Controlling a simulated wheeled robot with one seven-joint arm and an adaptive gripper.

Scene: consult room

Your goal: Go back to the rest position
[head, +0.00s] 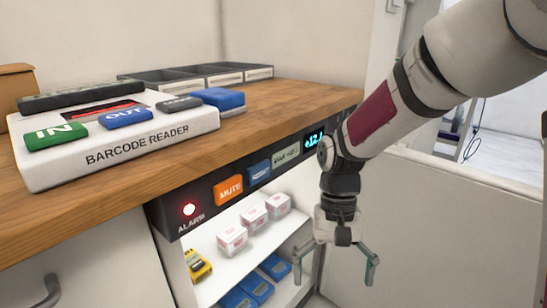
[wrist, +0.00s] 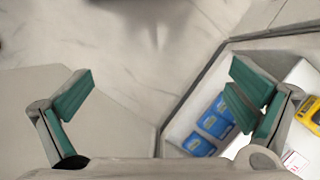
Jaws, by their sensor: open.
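My gripper (head: 335,268) hangs pointing down at the end of my arm, in front of the right side of the open shelf compartment under the counter. Its two fingers are spread wide with nothing between them. In the wrist view the green-padded fingers (wrist: 165,95) stand far apart, with pale floor between them. The right finger overlaps the view of the shelf with blue boxes (wrist: 215,118).
The wooden counter (head: 290,97) holds a barcode reader (head: 130,150) and a grey divided tray (head: 195,80). Below are a control strip with a lit alarm light (head: 189,210), white boxes (head: 254,218), blue boxes (head: 256,288) and a yellow item (head: 199,266). A pale panel (head: 440,225) stands right.

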